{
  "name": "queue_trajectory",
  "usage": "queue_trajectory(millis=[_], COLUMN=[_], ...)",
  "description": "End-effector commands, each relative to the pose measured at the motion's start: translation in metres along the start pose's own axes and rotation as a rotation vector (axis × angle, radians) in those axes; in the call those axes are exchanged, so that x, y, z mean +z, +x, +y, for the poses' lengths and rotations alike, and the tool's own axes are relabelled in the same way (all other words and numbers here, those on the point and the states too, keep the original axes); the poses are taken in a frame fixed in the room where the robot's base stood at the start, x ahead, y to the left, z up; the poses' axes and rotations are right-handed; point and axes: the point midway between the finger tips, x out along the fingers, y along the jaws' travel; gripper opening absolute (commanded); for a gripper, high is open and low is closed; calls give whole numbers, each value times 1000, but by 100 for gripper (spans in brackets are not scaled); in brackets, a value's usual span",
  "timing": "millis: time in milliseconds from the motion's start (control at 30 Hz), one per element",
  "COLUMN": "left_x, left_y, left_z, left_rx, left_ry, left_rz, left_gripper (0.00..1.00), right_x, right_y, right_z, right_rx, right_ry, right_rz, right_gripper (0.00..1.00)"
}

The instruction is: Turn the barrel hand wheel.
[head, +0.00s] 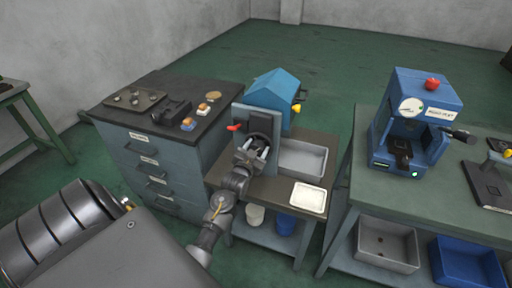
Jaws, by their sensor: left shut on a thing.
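The barrel hand wheel (264,125) is a dark ring on the front of a grey and blue machine (272,90) on the middle bench. It is partly hidden by my left gripper. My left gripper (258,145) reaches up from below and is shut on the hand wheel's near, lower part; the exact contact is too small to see. A red handle (233,127) sticks out to the left of the wheel, and a yellow knob (297,107) shows on the machine's right side. My right gripper is out of view.
A grey tray (302,159) and a white tray (308,198) lie right of the machine. A drawer cabinet (150,165) stands close on the left. A green bench (400,205) with a blue machine (424,95) stands on the right. Open green floor lies behind.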

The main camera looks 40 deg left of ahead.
Motion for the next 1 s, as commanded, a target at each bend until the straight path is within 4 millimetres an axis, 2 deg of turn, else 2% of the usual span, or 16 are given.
queue_trajectory(millis=[300, 767, 800, 933, 1000], left_x=[-1, -1, -1, -1, 0], left_y=[0, 0, 0, 0, 0], left_z=[0, 0, 0, 0, 0], left_rx=[-1, -2, -2, -2, -1], left_ry=[95, 107, 107, 107, 106], left_rz=[0, 0, 0, 0, -1], left_gripper=[31, 31, 56, 73, 76], right_x=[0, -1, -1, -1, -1], right_y=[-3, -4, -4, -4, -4], right_z=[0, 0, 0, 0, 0], right_rx=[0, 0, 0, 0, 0], right_ry=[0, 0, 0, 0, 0], right_rz=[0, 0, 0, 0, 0], right_gripper=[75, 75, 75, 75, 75])
